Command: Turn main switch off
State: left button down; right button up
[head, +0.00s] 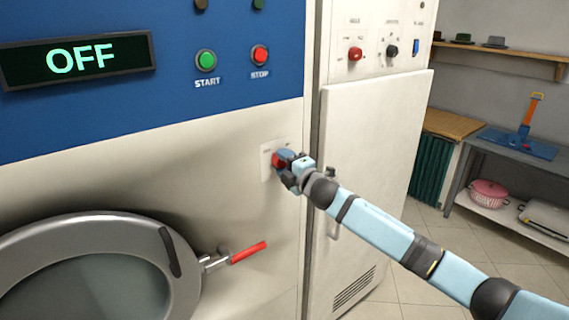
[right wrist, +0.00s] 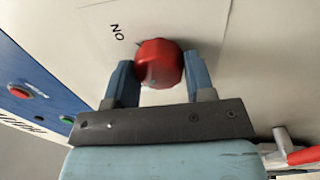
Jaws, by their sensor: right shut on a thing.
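The main switch is a red rotary knob (head: 277,160) on a pale plate low on the right side of the machine's white front. In the right wrist view the red knob (right wrist: 159,62) sits between the two blue fingers of my right gripper (right wrist: 160,78), which is shut on it. An "ON" label shows beside the knob, turned in that view. In the head view my right gripper (head: 285,161) partly covers the knob and plate. The display (head: 80,60) above reads "OFF" in green letters. My left gripper is not in view.
A green START button (head: 206,61) and a red STOP button (head: 260,55) are on the blue panel. A round door (head: 180,250) with a red-tipped handle (head: 248,252) is at lower left. A white cabinet (head: 370,140) with another red knob (head: 355,54) stands to the right.

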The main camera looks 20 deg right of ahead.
jog(key=o, duration=0.9)
jog(key=b+v, duration=0.2)
jog(key=v, duration=1.1)
jog(key=shift+s+d+b, duration=0.1)
jog(key=shift+s+b, duration=0.25)
